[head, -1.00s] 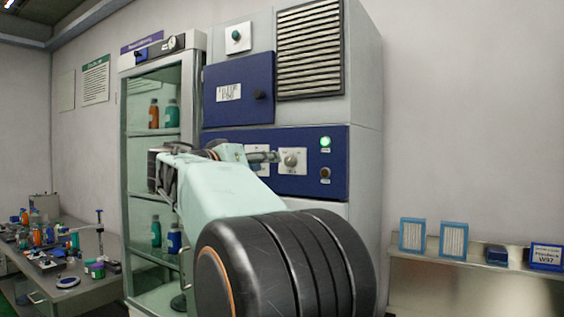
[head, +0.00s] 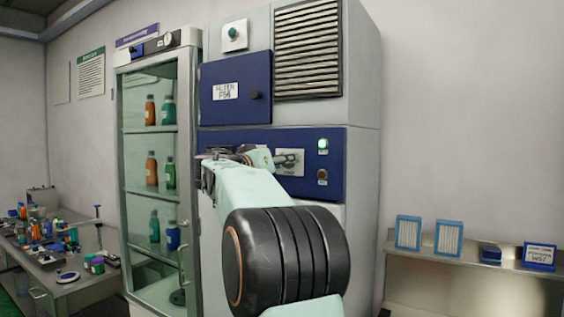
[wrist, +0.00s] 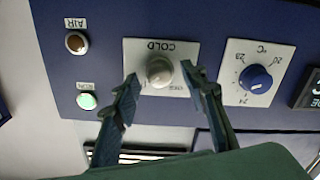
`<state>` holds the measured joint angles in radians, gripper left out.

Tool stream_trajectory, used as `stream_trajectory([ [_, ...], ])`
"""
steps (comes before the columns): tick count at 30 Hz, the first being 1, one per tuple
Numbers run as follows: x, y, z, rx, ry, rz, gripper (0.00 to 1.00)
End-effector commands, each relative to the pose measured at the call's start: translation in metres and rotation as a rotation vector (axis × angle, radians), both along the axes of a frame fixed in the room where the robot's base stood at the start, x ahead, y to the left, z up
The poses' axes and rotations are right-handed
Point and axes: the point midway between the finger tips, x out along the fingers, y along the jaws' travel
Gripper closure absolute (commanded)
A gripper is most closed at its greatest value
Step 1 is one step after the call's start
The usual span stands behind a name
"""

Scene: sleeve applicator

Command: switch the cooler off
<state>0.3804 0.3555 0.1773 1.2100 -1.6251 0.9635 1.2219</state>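The cooler's blue control panel (head: 334,180) is in the head view, partly behind my arm. In the wrist view, which is upside down, the pale round knob (wrist: 159,73) sits on a white plate marked COLD (wrist: 132,51). My gripper (wrist: 160,78) is open, with one fingertip on each side of the knob and a visible gap to each. A green RUN lamp (wrist: 87,101) is lit, and it also shows in the head view (head: 323,144). The AIR lamp (wrist: 76,43) is dark.
A blue °C dial (wrist: 256,78) is beside the COLD knob, close to one finger. A glass-door cabinet (head: 150,215) with bottles stands left of the cooler. A metal shelf (head: 450,278) is at right, and a cluttered bench (head: 48,280) at far left.

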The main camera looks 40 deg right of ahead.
Motion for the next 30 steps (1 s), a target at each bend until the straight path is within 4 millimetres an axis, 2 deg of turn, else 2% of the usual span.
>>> stream_trajectory([
  [3, 0.0000, 0.0002, -0.0003, 0.000, 0.000, 0.000, 0.61],
  [14, -0.0001, 0.0005, -0.0003, 0.000, 0.001, 0.000, 1.00],
  [23, 0.0001, 0.0010, -0.0006, -0.013, 0.032, 0.000, 1.00],
  [30, 0.0008, 0.0018, -0.0013, -0.065, 0.155, 0.001, 1.00],
])
